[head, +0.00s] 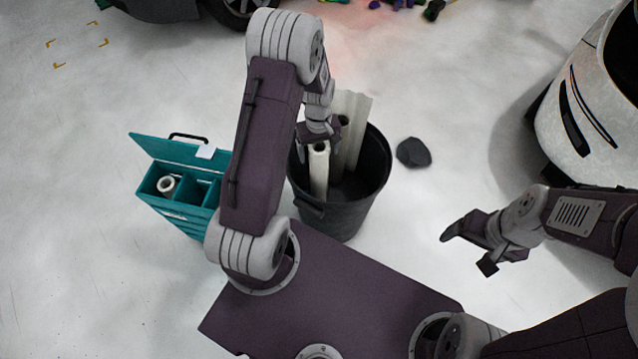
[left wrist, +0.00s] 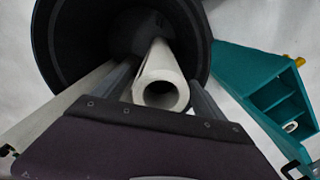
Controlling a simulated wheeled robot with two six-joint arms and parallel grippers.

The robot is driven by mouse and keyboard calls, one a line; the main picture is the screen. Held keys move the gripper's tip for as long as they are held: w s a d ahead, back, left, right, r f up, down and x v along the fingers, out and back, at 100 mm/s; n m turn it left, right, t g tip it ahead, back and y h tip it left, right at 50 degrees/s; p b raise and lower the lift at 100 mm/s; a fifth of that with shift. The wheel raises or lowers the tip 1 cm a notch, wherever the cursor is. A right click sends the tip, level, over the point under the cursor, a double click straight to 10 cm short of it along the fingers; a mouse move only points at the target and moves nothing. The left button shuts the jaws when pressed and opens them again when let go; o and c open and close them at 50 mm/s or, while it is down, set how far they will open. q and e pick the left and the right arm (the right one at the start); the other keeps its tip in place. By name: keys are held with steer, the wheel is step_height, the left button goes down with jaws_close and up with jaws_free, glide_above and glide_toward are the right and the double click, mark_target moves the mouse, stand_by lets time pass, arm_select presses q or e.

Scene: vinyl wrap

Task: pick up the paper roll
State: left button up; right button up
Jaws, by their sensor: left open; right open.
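A cream paper roll (head: 319,168) stands upright, slightly leaning, inside a black bin (head: 338,222). A second, wider cream roll or sheet (head: 353,112) stands behind it in the same bin. My left gripper (head: 320,140) is over the bin at the top of the front roll. In the left wrist view the roll's open end (left wrist: 160,94) lies between the two open fingers, and I cannot tell whether they touch it. The bin's dark inside (left wrist: 75,45) surrounds the roll there. My right gripper (head: 468,248) is open and empty, off to the right above the floor.
A teal toolbox (head: 180,215) with a white roll (head: 167,184) in one compartment stands left of the bin; it also shows in the left wrist view (left wrist: 262,80). A dark stone-like lump (head: 413,152) lies right of the bin. A white car (head: 590,100) is at the right edge.

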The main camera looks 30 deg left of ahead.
arm_select(q)
step_height(320, 180, down, 4)
steer(key=shift+s+d+r+b, duration=0.1)
steer(key=shift+b, duration=0.25)
steer(key=shift+r, duration=0.1)
steer(key=c, duration=0.4)
jaws_close()
